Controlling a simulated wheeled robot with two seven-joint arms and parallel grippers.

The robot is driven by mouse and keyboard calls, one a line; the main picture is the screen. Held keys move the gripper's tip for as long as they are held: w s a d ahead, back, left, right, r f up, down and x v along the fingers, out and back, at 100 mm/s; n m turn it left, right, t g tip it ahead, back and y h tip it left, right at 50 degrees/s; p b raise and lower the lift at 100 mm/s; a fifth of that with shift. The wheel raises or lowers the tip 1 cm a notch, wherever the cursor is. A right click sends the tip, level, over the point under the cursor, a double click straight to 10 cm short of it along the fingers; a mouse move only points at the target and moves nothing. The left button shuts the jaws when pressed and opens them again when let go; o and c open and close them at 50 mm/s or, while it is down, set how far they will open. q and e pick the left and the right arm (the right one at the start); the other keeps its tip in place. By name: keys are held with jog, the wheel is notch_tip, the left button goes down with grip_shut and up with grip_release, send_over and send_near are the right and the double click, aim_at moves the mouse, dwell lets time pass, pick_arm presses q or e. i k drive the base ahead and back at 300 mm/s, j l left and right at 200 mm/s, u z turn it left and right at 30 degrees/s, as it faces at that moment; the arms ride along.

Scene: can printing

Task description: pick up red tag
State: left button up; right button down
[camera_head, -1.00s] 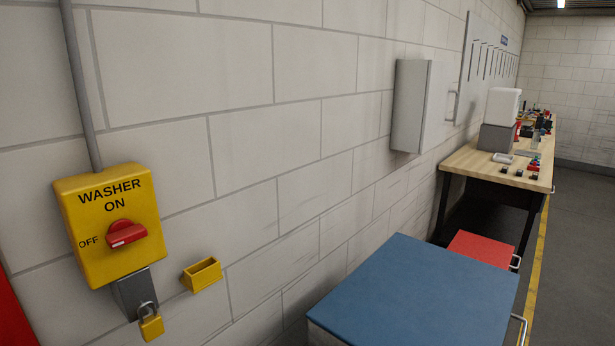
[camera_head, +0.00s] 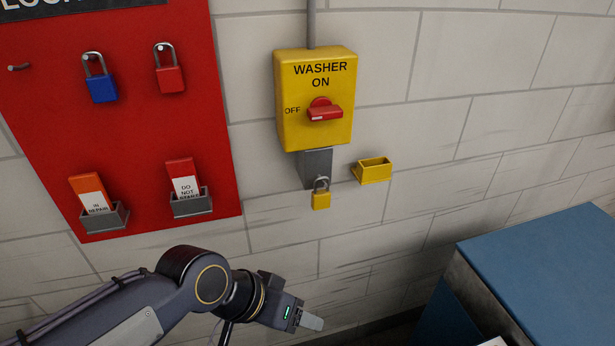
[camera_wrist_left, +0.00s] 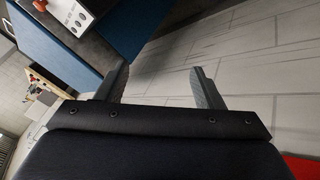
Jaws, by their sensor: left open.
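A red tag (camera_head: 183,178) with a white "DO NOT START" label stands in a grey holder (camera_head: 189,204) at the lower right of the red lockout board (camera_head: 130,130). My left gripper (camera_head: 312,322) is low in the head view, right of and below the tag, in front of the wall. In the left wrist view its two fingers (camera_wrist_left: 158,85) are spread with nothing between them. The red tag is not seen in the wrist view. My right gripper is not in view.
An orange tag (camera_head: 86,184) stands in a second holder beside it. Blue and red padlocks hang above. The yellow washer switch box (camera_head: 316,130), a yellow padlock (camera_head: 320,200) and an empty yellow holder (camera_head: 374,171) are right of the board. A blue-topped cabinet (camera_head: 550,265) stands at right.

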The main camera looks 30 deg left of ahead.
aim_at(183, 177)
jog(key=u, duration=2)
